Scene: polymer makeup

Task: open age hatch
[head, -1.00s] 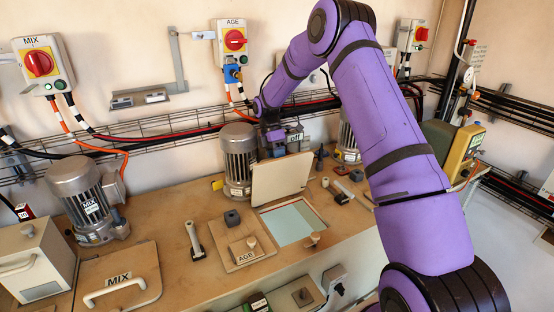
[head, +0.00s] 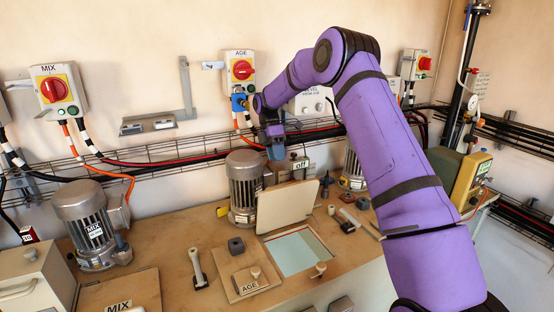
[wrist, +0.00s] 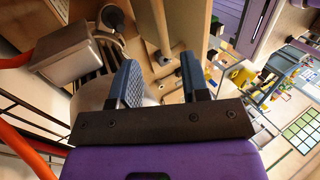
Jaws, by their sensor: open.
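The AGE hatch lid (head: 288,206) is a pale flat panel standing raised and tilted back at the rear edge of its opening. The hatch opening (head: 298,250) in the bench top is uncovered and shows a pale greenish surface. A wooden plate labelled AGE (head: 250,281) with a small knob lies left of the opening. My gripper (head: 275,150) is above and behind the lid, apart from it, near the motor. In the wrist view my gripper's two fingers (wrist: 160,75) are spread with nothing held between them.
A grey motor (head: 244,185) stands left of the lid, and another (head: 352,170) stands behind to the right. The AGE switch box (head: 240,70) and a cable tray with cables (head: 170,158) are on the wall. A MIX motor (head: 88,215) stands at left.

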